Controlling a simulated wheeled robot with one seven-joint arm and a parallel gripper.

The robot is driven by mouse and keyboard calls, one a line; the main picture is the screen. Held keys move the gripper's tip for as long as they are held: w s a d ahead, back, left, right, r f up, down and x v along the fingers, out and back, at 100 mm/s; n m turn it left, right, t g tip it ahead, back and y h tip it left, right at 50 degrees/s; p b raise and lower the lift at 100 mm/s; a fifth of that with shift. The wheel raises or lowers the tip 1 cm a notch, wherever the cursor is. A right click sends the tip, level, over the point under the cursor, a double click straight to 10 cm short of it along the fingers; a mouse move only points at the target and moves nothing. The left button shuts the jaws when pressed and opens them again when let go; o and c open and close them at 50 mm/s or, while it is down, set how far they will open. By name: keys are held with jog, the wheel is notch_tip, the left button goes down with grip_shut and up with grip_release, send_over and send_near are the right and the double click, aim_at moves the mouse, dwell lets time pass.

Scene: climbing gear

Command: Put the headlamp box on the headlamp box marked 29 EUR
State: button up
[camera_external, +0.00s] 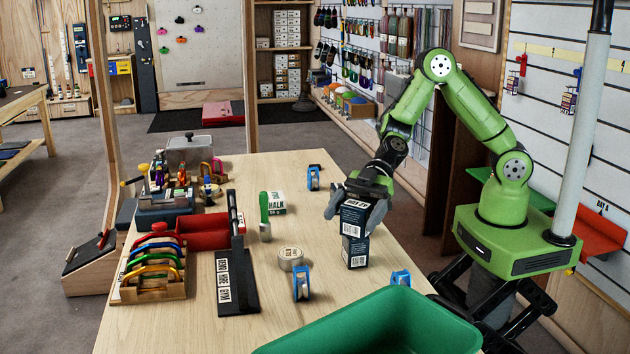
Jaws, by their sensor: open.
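Two dark headlamp boxes with white print stand one on the other near the right edge of the wooden table. The upper headlamp box (353,219) appears to rest squarely on the lower headlamp box (356,252). I cannot read a 29 EUR mark on either. My gripper (355,211) points down at the upper box, with one grey finger on each side of its top. The jaws are open. The fingers hide part of the upper box's sides, and the gripper body covers its top edge.
Blue-framed tape or pulley pieces (301,284) stand nearby, with a round tin (290,258), a chalk box (277,203) and a green-handled brush (265,215). A black stand (237,285) rises left of them. A green bin (375,325) fills the near edge. Table right of the boxes is mostly clear.

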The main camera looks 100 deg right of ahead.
jog(key=shift+r+p, duration=0.3)
jog(key=shift+p, duration=0.1)
jog(key=b+v, duration=0.1)
jog(key=v, duration=1.1)
jog(key=s+a+g+h, duration=0.3)
jog(key=s+g+h, duration=0.1)
jog(key=s, duration=0.4)
jog(key=s+d+r+m+h, duration=0.2)
jog(key=s+d+m, duration=0.1)
jog(key=s, duration=0.4)
jog(key=s+d+r+m+h, duration=0.2)
jog(key=s+d+m+h, duration=0.1)
jog(key=s+m, duration=0.3)
jog(key=shift+s+d+r+h, duration=0.3)
jog(key=shift+s+d+r, duration=0.1)
jog(key=shift+s, duration=0.65)
